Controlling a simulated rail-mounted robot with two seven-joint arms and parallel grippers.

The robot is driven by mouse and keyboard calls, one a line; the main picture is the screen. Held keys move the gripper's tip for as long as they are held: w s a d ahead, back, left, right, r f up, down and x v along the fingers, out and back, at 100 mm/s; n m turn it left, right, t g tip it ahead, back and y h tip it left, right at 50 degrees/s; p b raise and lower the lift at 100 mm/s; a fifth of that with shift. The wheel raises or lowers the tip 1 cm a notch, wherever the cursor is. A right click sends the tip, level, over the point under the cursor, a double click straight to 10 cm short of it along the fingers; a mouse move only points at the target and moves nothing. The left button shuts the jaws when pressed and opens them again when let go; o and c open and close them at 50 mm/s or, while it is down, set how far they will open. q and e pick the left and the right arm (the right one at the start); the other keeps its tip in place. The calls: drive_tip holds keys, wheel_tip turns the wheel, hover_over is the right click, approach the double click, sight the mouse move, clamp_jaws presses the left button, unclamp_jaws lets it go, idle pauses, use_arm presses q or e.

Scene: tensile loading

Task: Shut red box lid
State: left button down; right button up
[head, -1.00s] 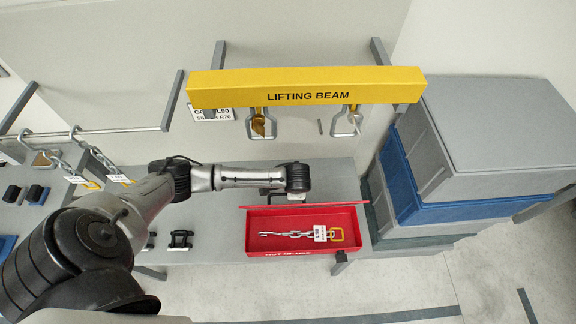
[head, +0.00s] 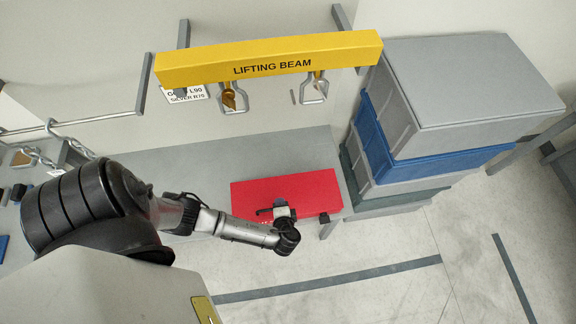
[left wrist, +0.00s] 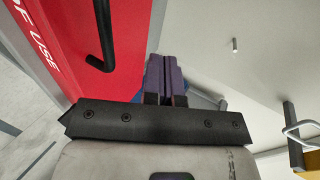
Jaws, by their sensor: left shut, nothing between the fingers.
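The red box (head: 315,185) sits on the grey bench. Its lid now lies flat over the top, and the chain inside is hidden. I cannot tell whether the lid is fully down. My left gripper (head: 281,205) is at the front part of the box in the head view, fingers together and empty; whether it touches the lid is unclear. In the left wrist view the shut fingers (left wrist: 166,78) are beside the red box (left wrist: 70,35), which shows white lettering and a black handle (left wrist: 104,35). My right gripper is not in view.
A yellow lifting beam (head: 270,58) with hanging shackles spans above the bench (head: 200,165). Stacked grey and blue crates (head: 470,85) stand right of the box. A rail with chains (head: 90,124) is at the left. The floor in front is clear.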

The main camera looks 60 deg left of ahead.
use_arm(q)
drive_tip(key=shift+s+d+f+b, duration=0.15)
drive_tip(key=shift+d+f+b, duration=0.2)
drive_tip(key=shift+f, duration=0.4)
drive_tip(key=shift+s+d+f+b, duration=0.15)
drive_tip(key=shift+d+f+b, duration=0.15)
drive_tip(key=shift+f, duration=0.4)
drive_tip(key=shift+s+d+f+b, duration=0.15)
drive_tip(key=shift+d+f+b, duration=0.2)
drive_tip(key=shift+f, duration=0.4)
drive_tip(key=s+d+r+p, duration=0.1)
drive_tip(key=s+d, duration=0.2)
drive_tip(key=d, duration=0.6)
drive_tip(key=shift+s, duration=0.4)
drive_tip(key=shift+d, duration=0.1)
